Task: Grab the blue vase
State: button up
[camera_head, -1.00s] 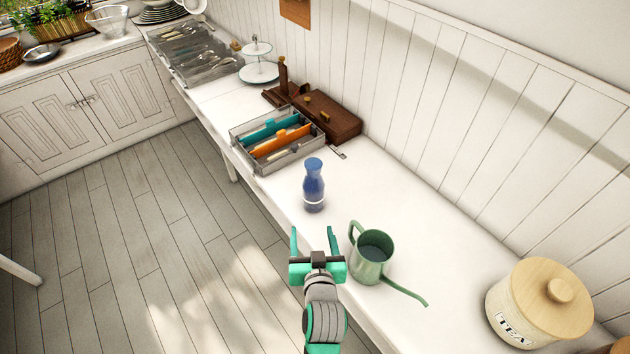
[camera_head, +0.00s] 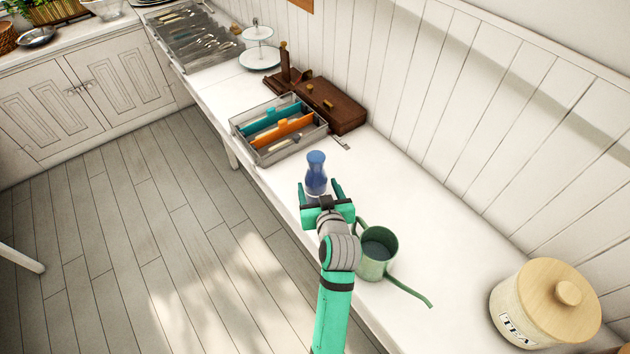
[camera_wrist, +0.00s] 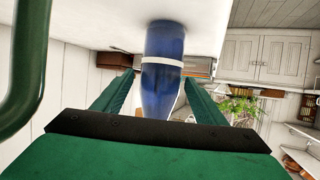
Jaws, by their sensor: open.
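The blue vase (camera_head: 316,170) stands upright on the white counter, with a pale band around its lower part. In the head view its base is partly hidden by my gripper (camera_head: 320,190). My gripper is open, with one finger on each side of the vase. In the wrist view the vase (camera_wrist: 163,75) shows between the two fingers of my gripper (camera_wrist: 158,95), its neck low in the picture. I cannot tell whether either finger touches the vase.
A green watering can (camera_head: 377,254) stands close to the right of my arm. A grey cutlery tray (camera_head: 265,158) and a brown wooden box (camera_head: 335,105) lie behind the vase. A tea canister (camera_head: 540,305) stands at the right.

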aim_at(318, 191)
jog(key=shift+w+a+f, duration=0.15)
jog(key=shift+w+f, duration=0.9)
jog(key=shift+f, duration=0.05)
jog(key=shift+x, duration=2.55)
jog(key=shift+a, duration=0.1)
jog(key=c, duration=1.2)
jog(key=shift+r, duration=0.1)
jog(key=shift+c, duration=0.5)
